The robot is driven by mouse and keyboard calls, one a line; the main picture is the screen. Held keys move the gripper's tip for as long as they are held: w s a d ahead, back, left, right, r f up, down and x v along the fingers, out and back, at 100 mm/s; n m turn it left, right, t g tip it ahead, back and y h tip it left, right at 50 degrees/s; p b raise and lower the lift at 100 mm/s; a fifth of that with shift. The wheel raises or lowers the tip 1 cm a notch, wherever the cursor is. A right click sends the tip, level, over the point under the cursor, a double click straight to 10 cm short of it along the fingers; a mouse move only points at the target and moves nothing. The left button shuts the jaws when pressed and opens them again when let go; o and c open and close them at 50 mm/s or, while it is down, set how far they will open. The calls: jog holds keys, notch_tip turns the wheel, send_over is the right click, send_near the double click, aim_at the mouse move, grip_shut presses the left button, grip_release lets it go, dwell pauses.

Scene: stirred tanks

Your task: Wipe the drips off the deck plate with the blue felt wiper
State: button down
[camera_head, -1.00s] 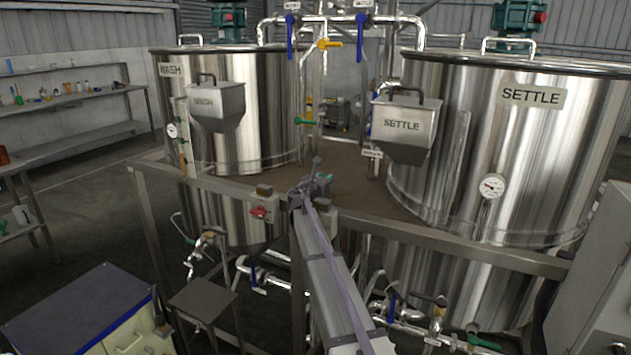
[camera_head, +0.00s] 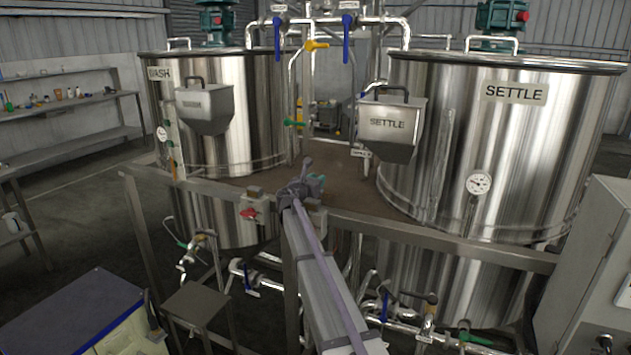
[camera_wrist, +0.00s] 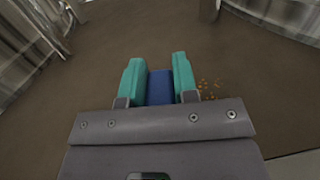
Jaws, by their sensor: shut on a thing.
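My gripper (camera_wrist: 158,85) is shut on the blue felt wiper (camera_wrist: 160,88), which sits between its two teal fingers in the wrist view. The wiper is over the brown deck plate (camera_wrist: 130,40); I cannot tell whether it touches the surface. A cluster of small orange drips (camera_wrist: 209,86) lies on the plate just right of the right finger. In the head view my gripper (camera_head: 316,181) is over the deck plate (camera_head: 235,186) between the two tanks, near the front rail. The wiper and the drips cannot be made out there.
The WASH tank (camera_head: 240,120) stands left and the SETTLE tank (camera_head: 520,140) right, each with a hopper hung on its front. Pipes cross above and behind.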

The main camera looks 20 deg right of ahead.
jog(key=r+p, duration=0.1)
jog(key=d+r+p, duration=0.1)
jog(key=r+p, duration=0.2)
jog(key=p, duration=0.1)
jog(key=shift+w+d+r, duration=0.15)
jog(key=shift+w+r, duration=0.1)
jog(key=shift+r, duration=0.15)
jog(key=shift+w+r+p, duration=0.15)
jog(key=shift+r+p, duration=0.2)
jog(key=shift+p, duration=0.05)
jog(key=shift+a, duration=0.2)
jog(key=shift+w, duration=0.15)
notch_tip(320, 180, up, 3)
jog(key=p, duration=0.3)
jog(key=shift+a+r, duration=0.1)
jog(key=shift+r, duration=0.05)
